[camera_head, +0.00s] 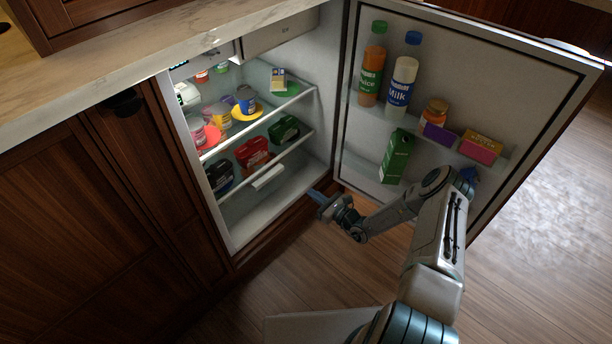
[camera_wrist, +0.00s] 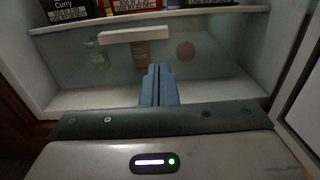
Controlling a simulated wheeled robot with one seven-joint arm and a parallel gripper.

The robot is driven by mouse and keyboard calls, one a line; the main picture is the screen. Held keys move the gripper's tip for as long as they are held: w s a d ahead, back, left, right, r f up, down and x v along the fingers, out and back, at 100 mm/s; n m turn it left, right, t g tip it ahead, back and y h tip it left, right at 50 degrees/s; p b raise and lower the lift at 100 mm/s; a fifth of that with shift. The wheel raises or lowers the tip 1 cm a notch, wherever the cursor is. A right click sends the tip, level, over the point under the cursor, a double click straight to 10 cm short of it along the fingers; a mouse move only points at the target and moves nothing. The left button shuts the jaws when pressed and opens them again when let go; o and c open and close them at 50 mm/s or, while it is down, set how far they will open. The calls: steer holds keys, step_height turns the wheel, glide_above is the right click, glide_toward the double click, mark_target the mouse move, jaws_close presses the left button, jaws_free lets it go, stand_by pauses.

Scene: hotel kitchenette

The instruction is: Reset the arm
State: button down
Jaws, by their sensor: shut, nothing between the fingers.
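My gripper (camera_head: 318,197) is at the lower front of the open fridge, near the bottom edge of its opening, with my arm reaching in from the right. In the wrist view my gripper's two blue-grey fingers (camera_wrist: 158,72) are together and empty, pointing into the low part of the fridge. The fridge (camera_head: 283,191) stands open, its door (camera_head: 353,150) swung out to the right behind my arm.
The shelves hold several boxes and tubs, including a red box (camera_head: 252,153) and a green box (camera_head: 284,128). The door racks hold a juice bottle (camera_head: 372,72), a milk bottle (camera_head: 401,86) and a green carton (camera_head: 396,157). A marble counter (camera_head: 120,65) is above left. Wooden floor (camera_head: 300,270) is open in front.

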steer(key=shift+s+d, duration=0.1)
steer(key=shift+s, duration=0.05)
steer(key=shift+r, duration=0.1)
steer(key=s+a+r+n+g+p, duration=0.2)
steer(key=s+r+n+g+p, duration=0.3)
steer(key=r, duration=0.8)
steer(key=s+a+r+n+g+p, duration=0.15)
steer(key=r+n+g+p, duration=0.25)
steer(key=r+n, duration=0.55)
steer(key=s+a+r+n+g+p, duration=0.1)
steer(key=s+r+n+g+p, duration=0.3)
steer(key=r, duration=1.1)
steer(key=s+d+r+n+t+h+p, duration=0.1)
steer(key=s+d+r+h+p, duration=0.3)
steer(key=r, duration=0.8)
steer(key=s+d+r+n+t+h+p, duration=0.1)
steer(key=s+d+r+n+h+p, duration=0.2)
steer(key=s+r+p, duration=0.5)
steer(key=s+d+r+n+h+p, duration=0.4)
steer(key=s+r, duration=0.6)
steer(key=r, duration=0.6)
steer(key=shift+d+t+h+p, duration=0.35)
steer(key=shift+t+h+p, duration=0.05)
steer(key=shift+h+p, duration=0.45)
steer(key=shift+f+n, duration=0.1)
steer(key=shift+n, duration=0.15)
